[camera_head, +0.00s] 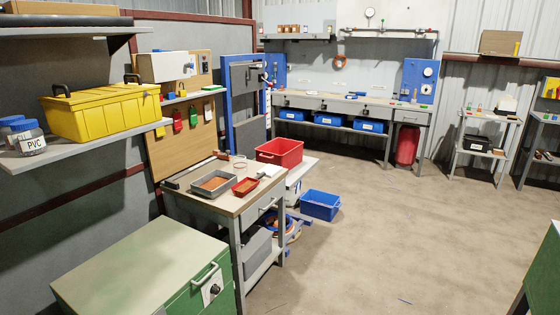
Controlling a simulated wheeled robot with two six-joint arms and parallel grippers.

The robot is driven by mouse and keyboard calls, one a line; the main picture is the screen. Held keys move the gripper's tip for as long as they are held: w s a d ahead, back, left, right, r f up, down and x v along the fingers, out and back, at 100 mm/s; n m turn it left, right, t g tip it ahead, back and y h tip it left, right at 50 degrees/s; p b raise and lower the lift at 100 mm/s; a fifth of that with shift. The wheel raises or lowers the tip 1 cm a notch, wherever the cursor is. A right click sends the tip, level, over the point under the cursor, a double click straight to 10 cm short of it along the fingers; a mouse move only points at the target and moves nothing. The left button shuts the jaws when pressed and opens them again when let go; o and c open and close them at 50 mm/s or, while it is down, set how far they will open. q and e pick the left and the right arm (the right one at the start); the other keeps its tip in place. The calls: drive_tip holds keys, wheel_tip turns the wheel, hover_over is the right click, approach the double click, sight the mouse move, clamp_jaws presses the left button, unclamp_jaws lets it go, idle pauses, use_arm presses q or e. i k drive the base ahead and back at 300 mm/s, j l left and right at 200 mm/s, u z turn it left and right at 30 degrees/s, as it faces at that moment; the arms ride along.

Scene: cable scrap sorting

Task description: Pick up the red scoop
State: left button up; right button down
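A small red open-topped piece (246,187), which looks like the red scoop, lies on the wooden top of a workbench (232,208) left of the picture's middle. It sits just right of a grey tray (201,192) holding copper-brown material. Its inside also looks brownish; a handle is too small to make out for sure. Neither of my grippers is in view.
A larger red bin (288,157) stands just behind the workbench. A green cabinet (120,262) is in the near left, below a shelf with a yellow toolbox (105,112). A blue crate (320,206) is on the floor. The floor to the right is open.

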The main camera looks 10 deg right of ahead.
sight(244, 187)
drive_tip(key=i+l, duration=0.25)
drive_tip(key=i, duration=0.2)
drive_tip(key=i+l, duration=0.25)
drive_tip(key=i, duration=0.2)
